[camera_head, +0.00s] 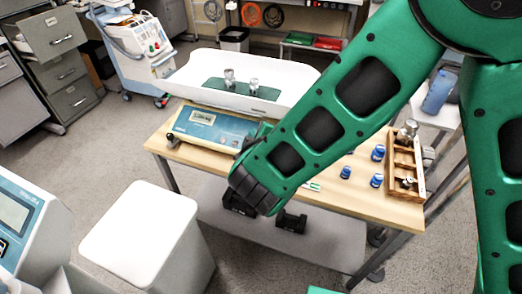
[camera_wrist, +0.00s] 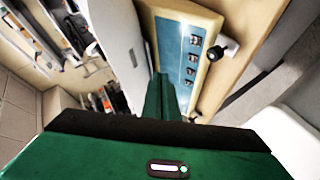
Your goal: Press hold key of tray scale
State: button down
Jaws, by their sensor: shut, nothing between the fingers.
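The tray scale (camera_head: 212,125) stands on the wooden table, with a blue front panel, a small display (camera_head: 202,117) and a large white tray (camera_head: 190,82) on top. In the wrist view, its blue panel (camera_wrist: 184,66) shows a column of several dark keys (camera_wrist: 194,53); their labels are too small to read, so I cannot tell which is hold. My gripper (camera_wrist: 161,78) is shut and empty, its green fingers beside the panel near the white tray's edge. I cannot tell whether they touch it. In the head view, my arm hides most of the gripper and the panel's right end.
Two metal weights (camera_head: 240,79) stand on a green mat in the tray. Blue-capped vials (camera_head: 377,152) and a wooden rack (camera_head: 404,170) occupy the table's right side. A white stool-like block (camera_head: 138,230) and another blue-panelled device (camera_head: 18,215) stand in front at left.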

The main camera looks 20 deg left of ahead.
jog(key=shift+f, duration=0.15)
jog(key=shift+w+d+f, duration=0.1)
jog(key=shift+w+f, duration=0.5)
jog(key=shift+f, duration=0.7)
jog(key=shift+w+f, duration=0.55)
jog(key=shift+f, duration=0.75)
jog(key=shift+w+d+f, duration=0.1)
jog(key=shift+w+f, duration=0.5)
jog(key=shift+f, duration=0.7)
jog(key=shift+f, duration=0.1)
jog(key=shift+w+f, duration=0.1)
jog(key=shift+f, duration=0.15)
jog(key=shift+w+f, duration=0.1)
jog(key=shift+f, duration=0.2)
dwell(0.3)
jog(key=shift+s+r, duration=0.3)
jog(key=shift+r, duration=0.4)
jog(key=shift+s+a+r, duration=0.1)
jog(key=shift+s+r, duration=0.25)
jog(key=shift+r, duration=0.4)
jog(key=shift+s+d+r, duration=0.1)
jog(key=shift+s+r, duration=0.2)
jog(key=shift+r, duration=0.5)
jog(key=shift+s+a+r, duration=0.1)
jog(key=shift+s+r, duration=0.25)
jog(key=shift+r, duration=0.4)
